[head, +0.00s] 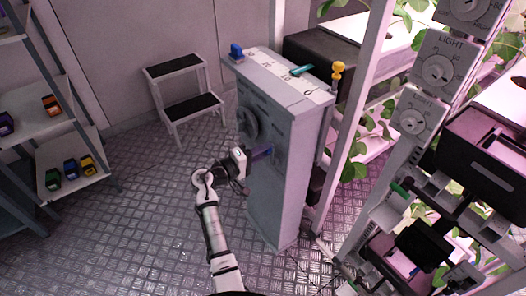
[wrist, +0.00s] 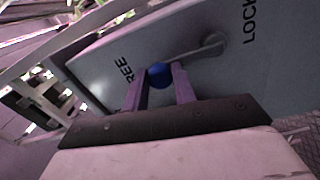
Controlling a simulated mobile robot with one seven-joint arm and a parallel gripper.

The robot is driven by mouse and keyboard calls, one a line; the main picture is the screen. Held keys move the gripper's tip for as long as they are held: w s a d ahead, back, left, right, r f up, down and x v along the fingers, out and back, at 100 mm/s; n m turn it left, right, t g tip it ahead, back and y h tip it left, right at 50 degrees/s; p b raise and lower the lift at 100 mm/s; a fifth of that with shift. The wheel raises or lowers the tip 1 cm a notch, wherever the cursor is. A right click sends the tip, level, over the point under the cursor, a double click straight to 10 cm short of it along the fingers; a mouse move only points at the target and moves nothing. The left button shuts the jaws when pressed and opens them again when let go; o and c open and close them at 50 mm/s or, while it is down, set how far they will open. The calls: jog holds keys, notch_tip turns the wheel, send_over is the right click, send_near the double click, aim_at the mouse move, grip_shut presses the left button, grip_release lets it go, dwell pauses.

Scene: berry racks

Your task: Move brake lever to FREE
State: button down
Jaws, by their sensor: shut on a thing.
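The brake lever (wrist: 190,53) is a grey bar on the face of a grey cabinet (head: 285,175). In the wrist view it runs from a round pivot (wrist: 213,42) down-left to a blue ball knob (wrist: 159,74). The knob end lies close to the FREE label (wrist: 127,70); the LOCK label (wrist: 250,22) is beyond the pivot on the right. My gripper (wrist: 160,84) is shut on the blue knob, with one finger on each side. In the head view my gripper (head: 254,156) is at the cabinet's front face and the lever is mostly hidden.
A round dial (head: 248,124) is above my gripper on the cabinet. A step stool (head: 185,105) stands behind left.

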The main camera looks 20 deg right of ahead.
jog(key=shift+w, duration=0.1)
jog(key=c, duration=1.1)
grip_release()
jog(key=shift+c, duration=0.2)
jog(key=shift+a, duration=0.15)
jog(key=b+v, duration=0.3)
jog(key=v, duration=1)
jog(key=shift+a, duration=0.3)
